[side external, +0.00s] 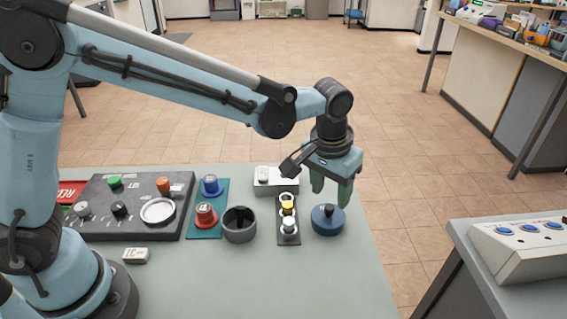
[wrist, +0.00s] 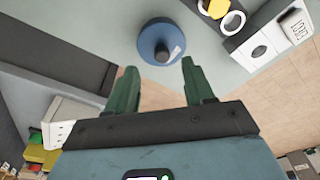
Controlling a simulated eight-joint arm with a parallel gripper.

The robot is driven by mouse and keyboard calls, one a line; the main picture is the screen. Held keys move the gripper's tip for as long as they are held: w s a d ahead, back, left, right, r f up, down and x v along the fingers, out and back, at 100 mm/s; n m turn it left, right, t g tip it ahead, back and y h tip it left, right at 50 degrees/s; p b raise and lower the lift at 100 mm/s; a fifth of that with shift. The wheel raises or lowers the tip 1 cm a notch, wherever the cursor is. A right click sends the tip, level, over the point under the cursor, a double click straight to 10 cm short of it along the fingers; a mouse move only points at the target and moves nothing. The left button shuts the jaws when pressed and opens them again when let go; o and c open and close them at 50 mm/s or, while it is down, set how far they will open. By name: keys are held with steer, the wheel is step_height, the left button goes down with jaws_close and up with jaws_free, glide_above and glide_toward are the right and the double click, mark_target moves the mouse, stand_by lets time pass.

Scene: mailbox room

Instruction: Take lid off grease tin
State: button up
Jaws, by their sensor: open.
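The grease tin appears to be the round blue tin (side external: 319,226) near the right edge of the table, with a black knob on its blue lid. In the wrist view the blue lid (wrist: 152,33) shows from above with its dark knob and a pale label. The lid sits on the tin. My gripper (side external: 331,192) is open and empty, fingers pointing down, above the tin and a little toward the table's far side. In the wrist view its green fingertips (wrist: 160,68) are apart, with the knob just beyond the gap between them.
Left of the tin is a dark strip (side external: 280,240) with yellow and white parts. Beyond it stand a grey cup (side external: 239,233), a teal plate (side external: 222,188) with blue and red knobs, and a dark control panel (side external: 140,185). The table front (side external: 300,290) is clear.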

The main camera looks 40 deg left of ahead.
mark_target(329, 207)
steer(key=shift+w+a+f, duration=0.1)
steer(key=shift+w+f, duration=0.15)
steer(key=shift+f, duration=1.05)
steer(key=shift+w+a+f, duration=0.1)
steer(key=shift+w+f, duration=0.1)
steer(key=shift+f, duration=1.05)
jaws_close()
steer(key=shift+r, duration=0.1)
